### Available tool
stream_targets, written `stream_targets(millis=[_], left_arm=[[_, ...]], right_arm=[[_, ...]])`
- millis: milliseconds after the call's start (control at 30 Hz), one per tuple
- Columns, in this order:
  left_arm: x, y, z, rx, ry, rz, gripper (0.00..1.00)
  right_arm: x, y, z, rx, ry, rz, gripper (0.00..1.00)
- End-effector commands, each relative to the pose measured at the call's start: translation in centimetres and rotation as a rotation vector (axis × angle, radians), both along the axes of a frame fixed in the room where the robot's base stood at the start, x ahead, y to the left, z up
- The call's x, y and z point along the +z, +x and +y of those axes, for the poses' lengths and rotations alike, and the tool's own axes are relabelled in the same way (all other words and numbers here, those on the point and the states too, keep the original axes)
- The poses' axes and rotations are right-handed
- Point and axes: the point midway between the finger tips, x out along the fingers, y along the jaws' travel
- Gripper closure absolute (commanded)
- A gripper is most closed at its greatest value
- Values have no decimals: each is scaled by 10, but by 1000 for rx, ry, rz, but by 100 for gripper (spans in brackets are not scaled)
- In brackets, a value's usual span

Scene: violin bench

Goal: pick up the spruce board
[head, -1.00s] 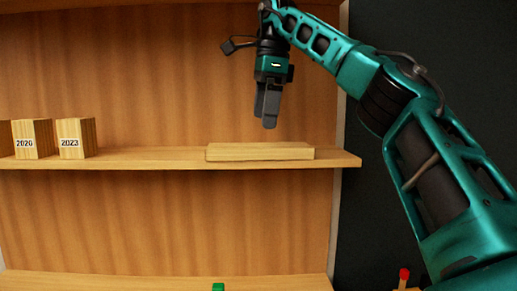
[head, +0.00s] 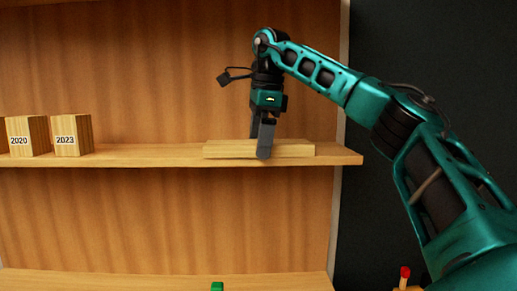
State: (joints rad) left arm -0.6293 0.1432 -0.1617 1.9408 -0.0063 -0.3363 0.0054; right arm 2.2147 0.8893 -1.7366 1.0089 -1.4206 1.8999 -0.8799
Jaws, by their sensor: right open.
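A flat pale spruce board (head: 226,149) lies on the wooden shelf (head: 130,157), near its right end. My right gripper (head: 262,145) points straight down over the middle of the board. It is open. One finger hangs in front of the board's front edge and hides a small part of it; the other is mostly hidden behind. I cannot tell whether the fingers touch the board. My left gripper is not in view.
Two wooden blocks, labelled 2020 (head: 28,136) and 2023 (head: 73,136), stand on the shelf at the left. The shelf between them and the board is clear. A small green object (head: 217,286) and a red-tipped object (head: 404,273) show at the bottom.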

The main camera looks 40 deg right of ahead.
Motion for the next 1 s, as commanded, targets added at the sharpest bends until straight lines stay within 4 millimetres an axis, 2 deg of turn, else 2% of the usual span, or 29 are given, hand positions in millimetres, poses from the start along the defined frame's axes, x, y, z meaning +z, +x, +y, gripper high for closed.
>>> stream_targets(millis=[267, 733, 1000], left_arm=[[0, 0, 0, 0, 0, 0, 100], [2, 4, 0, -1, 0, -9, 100], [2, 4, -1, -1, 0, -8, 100]], right_arm=[[-2, 0, 0, 0, 0, 0, 2], [-2, 0, 0, 0, 0, -1, 47], [0, 1, 0, 1, 0, -3, 48]])
